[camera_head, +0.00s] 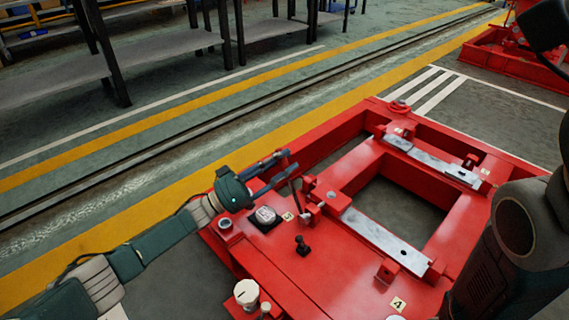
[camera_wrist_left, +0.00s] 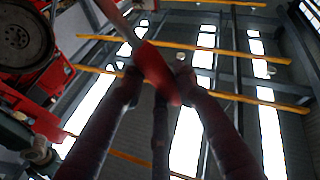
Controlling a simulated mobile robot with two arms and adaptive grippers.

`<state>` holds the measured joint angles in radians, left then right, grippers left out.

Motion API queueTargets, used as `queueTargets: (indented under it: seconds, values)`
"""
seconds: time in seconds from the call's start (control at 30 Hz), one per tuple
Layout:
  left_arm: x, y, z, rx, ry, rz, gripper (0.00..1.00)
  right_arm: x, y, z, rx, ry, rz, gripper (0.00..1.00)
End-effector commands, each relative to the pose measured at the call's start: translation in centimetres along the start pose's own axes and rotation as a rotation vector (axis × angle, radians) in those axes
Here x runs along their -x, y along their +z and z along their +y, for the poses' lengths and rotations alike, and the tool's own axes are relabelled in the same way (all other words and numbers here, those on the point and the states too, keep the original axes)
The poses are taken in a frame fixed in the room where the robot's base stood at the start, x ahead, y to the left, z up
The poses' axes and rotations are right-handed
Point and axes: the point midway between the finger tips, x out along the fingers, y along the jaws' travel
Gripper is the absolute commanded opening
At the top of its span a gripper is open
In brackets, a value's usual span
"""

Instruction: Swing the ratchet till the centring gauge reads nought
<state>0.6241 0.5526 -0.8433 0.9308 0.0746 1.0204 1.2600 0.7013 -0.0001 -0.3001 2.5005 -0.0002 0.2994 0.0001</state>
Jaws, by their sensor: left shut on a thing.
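My left gripper (camera_head: 283,165) reaches in from the left over the near left corner of the red frame (camera_head: 335,150). It is shut on the ratchet's handle, and the lever (camera_head: 296,192) runs down from it to the frame. My right gripper is out of view.
A black knob (camera_head: 302,245) and a white round-topped fitting (camera_head: 246,292) stand on the frame near the dial. Grey metal plates (camera_head: 384,241) lie along the frame's bars. Grey tables (camera_head: 150,68) stand behind a floor rail. Another red frame (camera_head: 515,55) is at the far right.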

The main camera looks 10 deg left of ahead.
Motion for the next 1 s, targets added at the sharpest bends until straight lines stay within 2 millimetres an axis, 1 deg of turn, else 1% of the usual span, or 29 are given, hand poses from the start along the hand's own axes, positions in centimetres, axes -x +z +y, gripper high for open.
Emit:
queueTargets:
  seconds: [0.2,0.23,0.27,0.3,0.33,0.57,0.67,0.77,0.83,0.97,1.0]
  values:
    - [0.1,0.1,-0.1,0.0,-0.002,-0.004,0.0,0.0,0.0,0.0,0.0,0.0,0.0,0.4]
    - [0.1,0.1,-0.1,0.0,-0.002,-0.004,0.33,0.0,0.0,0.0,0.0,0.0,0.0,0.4]
    - [0.1,0.1,-0.1,0.0,-0.002,-0.004,0.39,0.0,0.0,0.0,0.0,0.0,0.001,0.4]
    - [0.1,0.1,-0.1,0.0,-0.002,-0.004,0.47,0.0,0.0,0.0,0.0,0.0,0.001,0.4]
    - [0.1,0.1,-0.1,0.0,-0.002,-0.004,0.48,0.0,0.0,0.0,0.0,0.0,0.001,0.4]
    - [0.1,0.1,0.0,-0.001,-0.001,-0.002,0.48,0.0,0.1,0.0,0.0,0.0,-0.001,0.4]
    - [0.4,0.1,0.0,-0.001,-0.002,-0.003,0.48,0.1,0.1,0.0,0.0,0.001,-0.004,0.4]
    - [1.5,0.1,-0.1,-0.001,-0.004,-0.004,0.48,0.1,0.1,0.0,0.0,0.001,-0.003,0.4]
    - [2.7,0.2,-0.1,0.0,-0.005,-0.005,0.48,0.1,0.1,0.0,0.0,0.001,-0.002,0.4]
    - [5.8,0.2,-0.2,0.0,-0.008,-0.006,0.48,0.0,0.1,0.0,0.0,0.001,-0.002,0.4]
    - [6.7,-0.3,0.1,-0.002,-0.006,-0.006,0.48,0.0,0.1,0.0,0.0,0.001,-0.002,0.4]
